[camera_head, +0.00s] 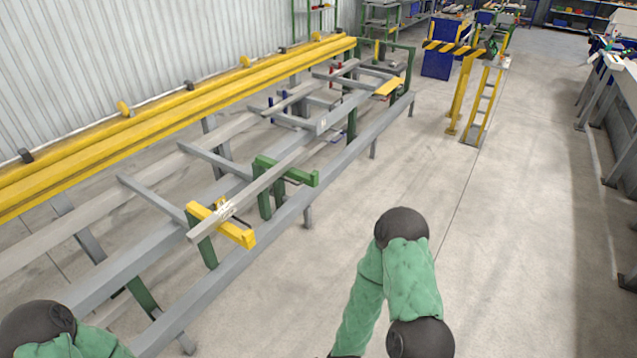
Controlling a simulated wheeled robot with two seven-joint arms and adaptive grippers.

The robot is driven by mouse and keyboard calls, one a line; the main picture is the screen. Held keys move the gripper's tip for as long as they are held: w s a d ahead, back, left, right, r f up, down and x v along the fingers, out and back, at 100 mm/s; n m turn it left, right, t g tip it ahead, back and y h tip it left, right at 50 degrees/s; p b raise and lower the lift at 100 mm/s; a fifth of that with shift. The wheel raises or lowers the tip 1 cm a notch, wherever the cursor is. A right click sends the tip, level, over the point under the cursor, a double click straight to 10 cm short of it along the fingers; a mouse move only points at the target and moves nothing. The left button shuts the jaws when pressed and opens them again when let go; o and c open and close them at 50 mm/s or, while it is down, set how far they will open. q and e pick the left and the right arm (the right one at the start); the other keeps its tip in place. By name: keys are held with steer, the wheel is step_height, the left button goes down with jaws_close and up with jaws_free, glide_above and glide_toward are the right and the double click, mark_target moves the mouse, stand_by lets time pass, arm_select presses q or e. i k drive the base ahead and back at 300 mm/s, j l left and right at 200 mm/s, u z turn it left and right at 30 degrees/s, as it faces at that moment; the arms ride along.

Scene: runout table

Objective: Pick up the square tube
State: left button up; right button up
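A long grey square tube (249,190) lies slantwise across the runout table (203,300) in the head view. Its near end juts out past a yellow support (236,236), and it also passes over a green support (300,176). A small pale fitting (223,210) sits at the tube near the yellow support; I cannot tell what it is. My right arm, in a green sleeve with dark joints, stands at the bottom middle, to the right of the table and apart from the tube. My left arm shows only at the bottom left corner. Neither gripper shows.
Yellow beams (130,125) run along the table's far left side, by a corrugated wall (120,50). Open concrete floor (480,230) lies to the right. A yellow frame (482,105) and a blue cabinet (437,60) stand farther back. Workbenches (622,85) line the right edge.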

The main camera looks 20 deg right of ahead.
mark_target(196, 235)
steer(key=z, duration=0.25)
steer(key=u, duration=0.5)
steer(key=i+l+u, duration=0.2)
steer(key=l+u, duration=0.25)
steer(key=i+l+u, duration=0.1)
steer(key=l+u, duration=0.2)
steer(key=u, duration=0.15)
steer(key=l+u, duration=0.9)
